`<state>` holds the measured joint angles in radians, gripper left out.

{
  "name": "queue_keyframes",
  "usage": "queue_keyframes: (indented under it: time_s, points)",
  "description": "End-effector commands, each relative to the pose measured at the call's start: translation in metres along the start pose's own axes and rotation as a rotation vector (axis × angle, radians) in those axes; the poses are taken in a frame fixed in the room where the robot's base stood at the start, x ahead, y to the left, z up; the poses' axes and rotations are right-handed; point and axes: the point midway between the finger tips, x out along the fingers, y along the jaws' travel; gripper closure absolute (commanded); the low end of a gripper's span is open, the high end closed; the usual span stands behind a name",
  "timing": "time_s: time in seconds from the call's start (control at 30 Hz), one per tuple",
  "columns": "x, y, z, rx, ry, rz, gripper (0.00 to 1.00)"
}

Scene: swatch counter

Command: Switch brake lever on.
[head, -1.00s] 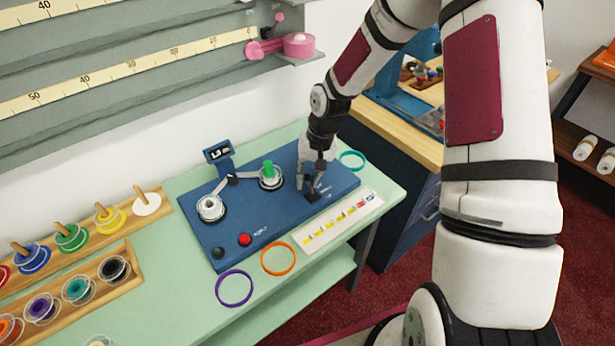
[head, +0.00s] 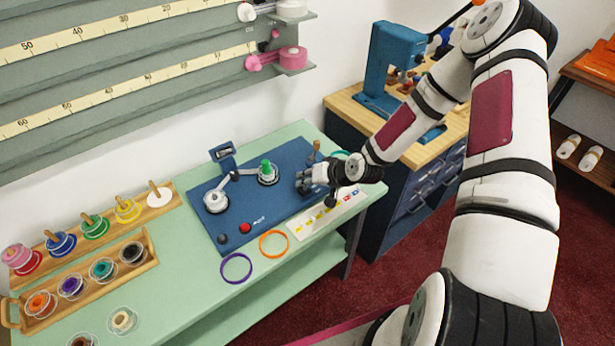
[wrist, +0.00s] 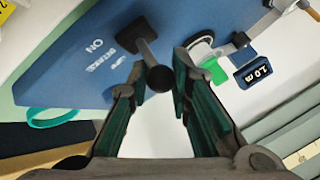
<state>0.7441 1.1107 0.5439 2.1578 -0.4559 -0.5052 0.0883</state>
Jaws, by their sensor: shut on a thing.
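The blue machine board (head: 222,232) lies on the pale green counter. In the wrist view, the dark brake lever (wrist: 158,78) rises from a block on the board, with its round knob between my fingertips. White lettering reading "ON" (wrist: 95,45) and more words is printed beside the lever. My gripper (head: 303,180), also in the wrist view (wrist: 155,85), is shut on the brake lever near the board's right part. It reaches in from the right, lying low. In the head view my gripper hides the lever. I cannot tell which setting the lever is in.
A teal ring (wrist: 50,118) lies beside the board. Orange (head: 273,244) and purple rings (head: 236,268) lie in front.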

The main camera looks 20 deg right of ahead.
Motion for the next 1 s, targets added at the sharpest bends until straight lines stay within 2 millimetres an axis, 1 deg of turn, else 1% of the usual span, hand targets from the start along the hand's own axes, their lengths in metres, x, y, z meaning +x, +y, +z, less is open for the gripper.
queue_keyframes:
  time_s: [0.03, 0.1, 0.43, 0.97, 1.0]
  points:
    - [-0.0028, -0.0042, 0.0128, 0.001, 0.005, -0.028, 1.00]
    - [-0.0031, -0.0033, 0.0144, -0.005, 0.040, -0.052, 1.00]
    - [-0.0035, -0.0002, 0.0191, -0.029, 0.137, -0.120, 1.00]
    - [-0.0026, 0.0019, 0.0213, -0.033, 0.150, -0.130, 1.00]
    - [-0.0026, 0.0020, 0.0214, -0.033, 0.150, -0.129, 0.72]
